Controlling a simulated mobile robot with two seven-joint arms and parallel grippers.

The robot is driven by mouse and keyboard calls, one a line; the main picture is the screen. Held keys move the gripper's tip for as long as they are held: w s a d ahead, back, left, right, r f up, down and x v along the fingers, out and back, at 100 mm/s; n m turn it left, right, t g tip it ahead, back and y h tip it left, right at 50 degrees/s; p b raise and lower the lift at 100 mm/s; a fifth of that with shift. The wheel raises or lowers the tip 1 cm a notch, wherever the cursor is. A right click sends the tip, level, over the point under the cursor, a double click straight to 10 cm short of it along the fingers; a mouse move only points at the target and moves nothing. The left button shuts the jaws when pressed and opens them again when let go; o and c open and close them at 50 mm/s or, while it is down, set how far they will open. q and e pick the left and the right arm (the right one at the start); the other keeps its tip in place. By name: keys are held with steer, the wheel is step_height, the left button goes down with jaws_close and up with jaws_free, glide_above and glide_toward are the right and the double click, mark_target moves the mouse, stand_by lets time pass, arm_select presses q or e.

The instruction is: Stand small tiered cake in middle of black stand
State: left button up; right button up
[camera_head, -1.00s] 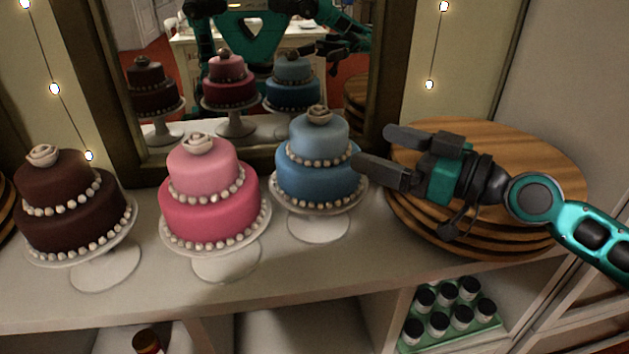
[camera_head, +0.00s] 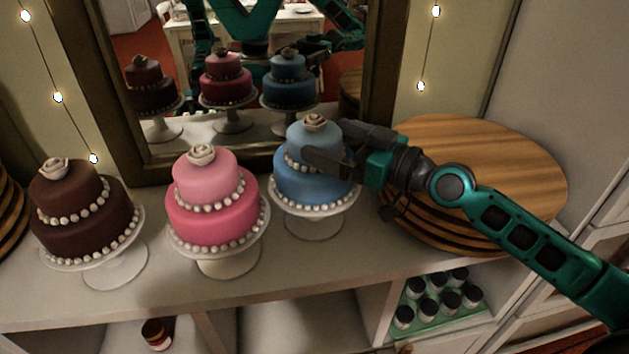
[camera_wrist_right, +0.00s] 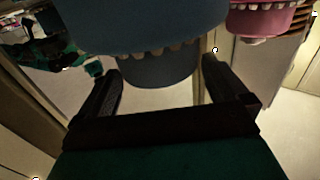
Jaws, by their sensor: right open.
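Three small two-tier cakes stand on white pedestal stands: a brown cake (camera_head: 80,225), a pink cake (camera_head: 212,215) and a blue cake (camera_head: 300,183), each with a rose on top. My right gripper (camera_head: 328,145) is open at the upper tier of the blue cake, with one finger in front of it and the other at its far right side. In the right wrist view, the blue cake (camera_wrist_right: 155,70) shows inverted, its smaller tier between the spread fingers. I see no clear contact. No black stand shows. My left gripper is not directly in view.
A stack of round wooden boards (camera_head: 490,165) lies right of the blue cake, under my right arm. A framed mirror (camera_head: 250,115) stands behind the cakes. Small jars (camera_head: 440,300) sit in the shelf below. The countertop front (camera_head: 300,265) is clear.

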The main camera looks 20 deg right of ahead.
mark_target(314, 130)
steer(key=x, duration=0.2)
steer(key=p+x, duration=0.1)
steer(key=shift+w+r, duration=0.25)
steer(key=shift+r, duration=0.05)
steer(key=shift+w+a+f, duration=0.15)
steer(key=shift+w+a, duration=0.2)
steer(key=shift+w, duration=0.05)
steer(key=shift+c, duration=0.3)
steer(key=c, duration=1.7)
steer(key=shift+c, duration=0.4)
